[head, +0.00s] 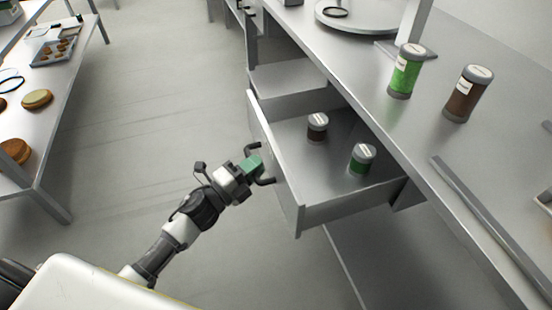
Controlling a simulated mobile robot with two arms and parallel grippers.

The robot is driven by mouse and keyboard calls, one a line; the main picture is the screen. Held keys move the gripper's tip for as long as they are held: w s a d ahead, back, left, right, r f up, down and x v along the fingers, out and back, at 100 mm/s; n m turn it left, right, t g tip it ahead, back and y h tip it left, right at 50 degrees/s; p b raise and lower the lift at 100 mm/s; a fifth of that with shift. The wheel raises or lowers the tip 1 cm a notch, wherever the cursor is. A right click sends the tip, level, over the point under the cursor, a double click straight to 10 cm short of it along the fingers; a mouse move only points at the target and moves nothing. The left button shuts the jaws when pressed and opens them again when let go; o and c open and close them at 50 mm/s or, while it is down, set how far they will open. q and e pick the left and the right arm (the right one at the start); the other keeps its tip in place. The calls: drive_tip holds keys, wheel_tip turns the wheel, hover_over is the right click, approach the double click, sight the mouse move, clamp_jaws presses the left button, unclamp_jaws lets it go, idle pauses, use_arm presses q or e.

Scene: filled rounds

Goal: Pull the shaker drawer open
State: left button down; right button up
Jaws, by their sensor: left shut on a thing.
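The shaker drawer (300,212) is out from under the steel counter, and its inside shows. A small shaker with dark brown contents (317,127) and a small green shaker (362,159) stand upright in it. My left gripper (262,165) is at the drawer's front, shut on the dark bar handle (266,181). The green part of the gripper hides the middle of the handle. My right gripper is not in view.
On the counter (440,140) above the drawer stand a larger green shaker (405,72) and a larger brown shaker (468,94). A round turntable (355,17) is at the back. A table (62,120) with buns and a tray is at left. The floor between is clear.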

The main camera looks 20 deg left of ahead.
use_arm(q)
drive_tip(key=shift+s+a, duration=0.7)
drive_tip(key=shift+a, duration=0.2)
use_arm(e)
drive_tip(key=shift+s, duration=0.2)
use_arm(q)
drive_tip(key=c, duration=1.1)
unclamp_jaws()
drive_tip(key=v, duration=1)
drive_tip(key=shift+s+a+b, duration=0.2)
drive_tip(key=shift+s+b, duration=0.15)
drive_tip(key=shift+b, duration=0.1)
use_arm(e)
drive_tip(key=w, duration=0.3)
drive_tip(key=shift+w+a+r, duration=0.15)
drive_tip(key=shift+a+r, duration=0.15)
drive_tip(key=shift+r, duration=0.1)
